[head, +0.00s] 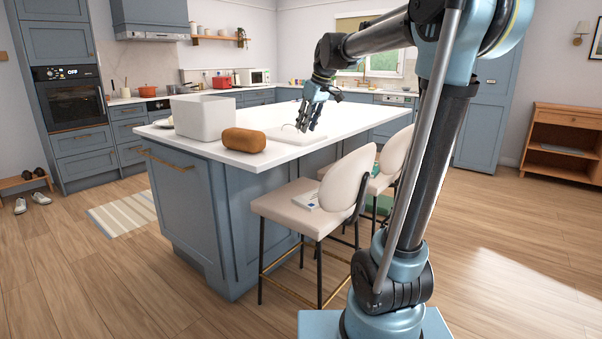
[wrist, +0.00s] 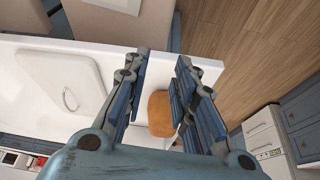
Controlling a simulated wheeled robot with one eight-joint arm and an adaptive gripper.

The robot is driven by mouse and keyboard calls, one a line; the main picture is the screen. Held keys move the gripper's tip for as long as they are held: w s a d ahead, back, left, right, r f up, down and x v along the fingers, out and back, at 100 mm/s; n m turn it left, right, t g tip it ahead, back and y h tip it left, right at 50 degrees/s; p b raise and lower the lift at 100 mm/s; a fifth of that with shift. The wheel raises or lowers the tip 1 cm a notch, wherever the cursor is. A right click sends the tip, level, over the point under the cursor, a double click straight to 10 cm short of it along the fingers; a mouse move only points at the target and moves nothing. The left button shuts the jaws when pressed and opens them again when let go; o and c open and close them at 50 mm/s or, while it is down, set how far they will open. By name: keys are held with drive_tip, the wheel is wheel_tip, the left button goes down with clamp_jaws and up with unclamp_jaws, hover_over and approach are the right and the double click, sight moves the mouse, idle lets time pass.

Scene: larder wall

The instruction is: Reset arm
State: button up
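My gripper (head: 310,113) is held above the white worktop of the kitchen island, with my arm reaching in from the right in the head view. In the wrist view its two fingers (wrist: 163,62) stand apart with a clear gap, and nothing is held between them. Below it a flat white lid-like slab (head: 296,138) with a thin loop handle lies on the worktop; it also shows in the wrist view (wrist: 50,75). A brown loaf (head: 243,140) rests near the island's front edge, and it shows beyond the fingers in the wrist view (wrist: 159,112).
An open-looking white box (head: 202,117) stands on the island (head: 345,113) behind the loaf. Two pale chairs (head: 312,200) stand along the island's right side, close to my arm; a book (head: 306,200) lies on the nearer seat. The wooden floor (head: 100,280) at the front left is clear.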

drive_tip(key=s+d+f+m+h, duration=0.1)
drive_tip(key=s+d+f+m, duration=0.2)
drive_tip(key=s+f, duration=0.6)
drive_tip(key=s+d+f+m+h, duration=0.1)
drive_tip(key=s+d+f+m, duration=0.2)
drive_tip(key=s+d+f, duration=0.5)
drive_tip(key=s+d+f+m+h, duration=0.1)
drive_tip(key=s+d+f+m, duration=0.2)
drive_tip(key=s+d+f, duration=0.3)
drive_tip(key=s+f, duration=0.5)
drive_tip(key=s, duration=0.5)
drive_tip(key=shift+f+g, duration=0.2)
drive_tip(key=shift+g, duration=0.2)
drive_tip(key=shift+w+f, duration=0.2)
drive_tip(key=shift+w, duration=0.25)
